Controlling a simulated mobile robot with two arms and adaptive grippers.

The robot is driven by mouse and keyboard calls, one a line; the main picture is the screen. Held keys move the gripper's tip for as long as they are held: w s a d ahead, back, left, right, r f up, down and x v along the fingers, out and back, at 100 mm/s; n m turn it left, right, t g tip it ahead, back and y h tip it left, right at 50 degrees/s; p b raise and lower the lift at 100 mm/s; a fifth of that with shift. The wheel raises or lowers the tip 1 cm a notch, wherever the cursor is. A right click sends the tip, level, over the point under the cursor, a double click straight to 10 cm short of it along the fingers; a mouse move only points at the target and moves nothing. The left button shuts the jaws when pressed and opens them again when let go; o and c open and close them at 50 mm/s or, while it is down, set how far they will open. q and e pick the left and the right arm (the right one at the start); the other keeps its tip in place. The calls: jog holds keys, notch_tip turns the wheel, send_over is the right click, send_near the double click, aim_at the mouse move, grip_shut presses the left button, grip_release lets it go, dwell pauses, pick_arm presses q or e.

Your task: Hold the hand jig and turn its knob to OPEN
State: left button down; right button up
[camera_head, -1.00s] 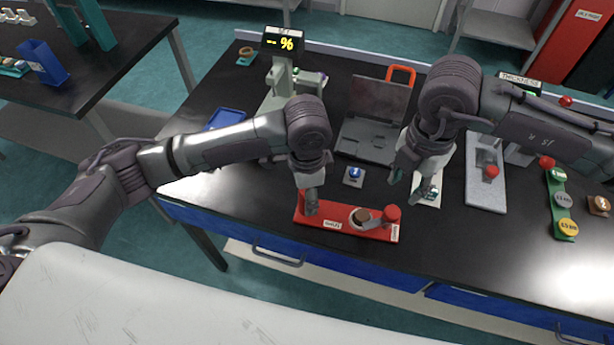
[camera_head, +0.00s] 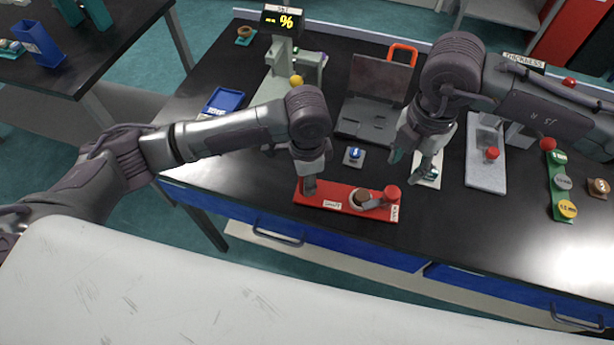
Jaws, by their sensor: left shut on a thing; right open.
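The hand jig is a red bar (camera_head: 336,193) lying near the front edge of the black bench. A round brown piece in a pale ring (camera_head: 361,199) sits on it right of centre, with a grey arm across to the red knob (camera_head: 392,192) at the right end. White labels on its front are too small to read. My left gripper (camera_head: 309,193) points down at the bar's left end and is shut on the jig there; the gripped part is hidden. My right gripper (camera_head: 407,166) is open and empty, above and behind the knob, apart from it.
A blue button block (camera_head: 353,156) stands behind the jig. A grey laptop-like device (camera_head: 371,115) is further back. A small white plate (camera_head: 428,174) lies by my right gripper. A grey fixture plate (camera_head: 486,170) and green button strip (camera_head: 561,184) stand right. Bench left of the jig is clear.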

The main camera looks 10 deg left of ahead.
aim_at(393, 192)
jog(key=shift+o, duration=2)
jog(key=shift+a+r, duration=0.15)
jog(key=shift+r, duration=0.05)
jog(key=shift+n, duration=0.8)
notch_tip(393, 192, down, 10)
jog(key=shift+f, duration=0.2)
jog(key=c, duration=1.2)
